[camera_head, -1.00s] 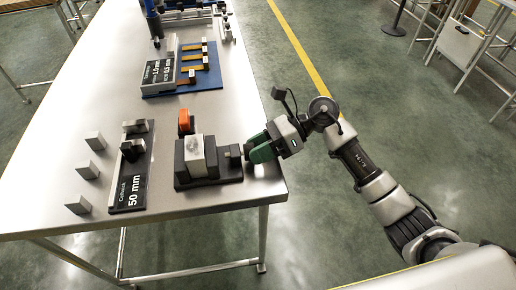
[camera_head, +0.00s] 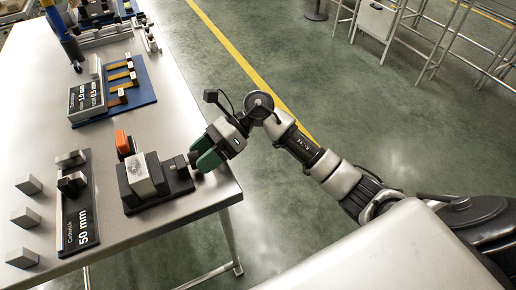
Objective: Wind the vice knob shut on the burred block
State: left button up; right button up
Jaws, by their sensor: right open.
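The vice (camera_head: 158,200) stands near the table's right front corner, with a light grey block (camera_head: 145,175) between its dark jaws. Its screw end and knob (camera_head: 181,163) point to the right, and the knob is mostly hidden by the gripper. My right gripper (camera_head: 201,158), with green fingers, is open at the knob end of the vice. I cannot tell whether its fingers touch the knob. My left gripper is out of view.
An orange object (camera_head: 123,143) stands behind the vice. A black 50 mm board (camera_head: 80,225) with metal blocks lies to the left, beside several loose grey blocks (camera_head: 26,218). A blue board (camera_head: 117,88) with strips lies farther back. The table's right edge is close to the vice.

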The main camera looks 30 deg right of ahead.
jog(key=n+t, duration=0.2)
jog(key=n, duration=0.1)
jog(key=shift+s+a, duration=0.1)
jog(key=shift+s, duration=0.05)
jog(key=shift+d+n+t, duration=0.3)
jog(key=shift+d, duration=0.1)
jog(key=v, duration=1)
jog(key=w+d+f+m+t+y+p, duration=0.1)
jog(key=w+f+m+t+p, duration=0.4)
jog(key=m, duration=0.6)
jog(key=w+f+m+t+y+p, duration=0.1)
jog(key=f+m+t, duration=0.3)
jog(key=m+t, duration=0.45)
jog(key=s+d+f+m+h+p, duration=0.1)
jog(key=s+d+f+m+h, duration=0.1)
jog(key=s+f+m+h, duration=0.2)
jog(key=s+d+f+m+g+h+p, duration=0.1)
jog(key=s+f+m+h, duration=0.3)
jog(key=f+m, duration=0.7)
jog(key=s+d+f+m+g+h+p, duration=0.1)
jog(key=s+d+f+m+h+p, duration=0.1)
jog(key=f+m, duration=0.5)
jog(key=shift+s+d+f+m+h+p, duration=0.35)
jog(key=shift+s+d+f+h+p, duration=0.15)
jog(key=shift+s+h, duration=0.9)
jog(key=shift+w, duration=0.1)
